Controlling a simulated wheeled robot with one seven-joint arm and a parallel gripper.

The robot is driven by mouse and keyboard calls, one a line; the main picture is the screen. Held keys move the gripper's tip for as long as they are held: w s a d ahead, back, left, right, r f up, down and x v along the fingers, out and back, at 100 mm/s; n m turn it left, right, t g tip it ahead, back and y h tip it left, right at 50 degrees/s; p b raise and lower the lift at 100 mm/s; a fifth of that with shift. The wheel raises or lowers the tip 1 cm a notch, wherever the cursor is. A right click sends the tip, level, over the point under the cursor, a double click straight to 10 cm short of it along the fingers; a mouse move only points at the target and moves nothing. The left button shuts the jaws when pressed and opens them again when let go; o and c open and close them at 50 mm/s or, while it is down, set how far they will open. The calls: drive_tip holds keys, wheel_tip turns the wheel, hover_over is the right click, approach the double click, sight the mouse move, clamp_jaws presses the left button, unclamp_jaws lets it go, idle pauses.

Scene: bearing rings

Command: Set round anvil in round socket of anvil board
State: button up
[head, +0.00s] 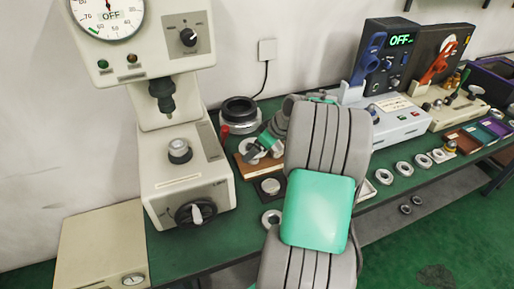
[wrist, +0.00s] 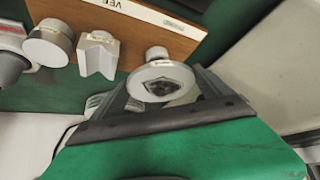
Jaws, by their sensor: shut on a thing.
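My gripper (wrist: 165,92) is shut on a pale round anvil (wrist: 152,85), a disc with a small label and a dark patch on its face. A short round stub (wrist: 156,53) shows just beyond the disc; I cannot tell whether it belongs to it. The brown anvil board (wrist: 190,30), marked VEE, lies beyond the gripper. A grey round piece (wrist: 48,45) and a vee-notched block (wrist: 97,57) show at its edge. In the head view the board (head: 243,168) is partly hidden by my arm. The round socket cannot be made out.
A hardness tester (head: 185,175) stands left of the board. A dark ring-shaped part (head: 240,108) is behind it, and a dark plate with a disc (head: 270,186) in front. Several bearing rings (head: 403,168) line the green bench at right. A grey instrument box (head: 400,120) stands behind them.

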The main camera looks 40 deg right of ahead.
drive_tip(key=shift+f+b, duration=0.95)
drive_tip(key=shift+f, duration=0.25)
drive_tip(key=shift+r, duration=0.25)
drive_tip(key=shift+r+p, duration=0.3)
drive_tip(key=shift+r, duration=0.05)
idle(0.5)
drive_tip(key=shift+f+b, duration=0.45)
drive_tip(key=shift+b, duration=0.05)
idle(1.0)
drive_tip(key=shift+r, duration=0.45)
drive_tip(key=shift+f+b, duration=0.5)
drive_tip(key=shift+f, duration=0.15)
idle(1.1)
drive_tip(key=shift+r, duration=0.2)
drive_tip(key=shift+r+p, duration=0.45)
